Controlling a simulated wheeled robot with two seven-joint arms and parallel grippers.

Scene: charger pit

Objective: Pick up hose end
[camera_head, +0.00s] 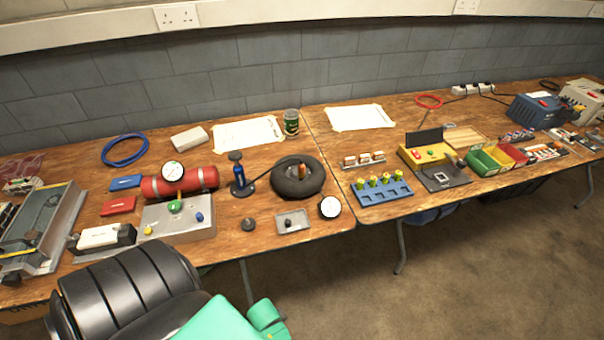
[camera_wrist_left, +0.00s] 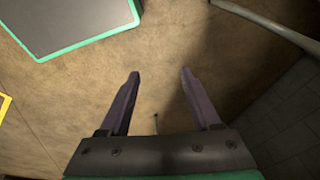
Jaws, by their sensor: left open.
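A small blue and black pump (camera_head: 239,176) stands upright on the left table. My left gripper (camera_wrist_left: 158,72) is open and empty over brown floor in the left wrist view, away from the pump and hose. In the head view only my left arm shows, low at the left. My right gripper is in neither view.
A pressure gauge (camera_head: 330,207) and a grey tray (camera_head: 292,222) lie in front of the tube. A red cylinder (camera_head: 180,182) and a grey box (camera_head: 172,222) stand left of the pump. A tin (camera_head: 291,122) stands behind. A pole (camera_wrist_left: 270,25) crosses the wrist view's upper right.

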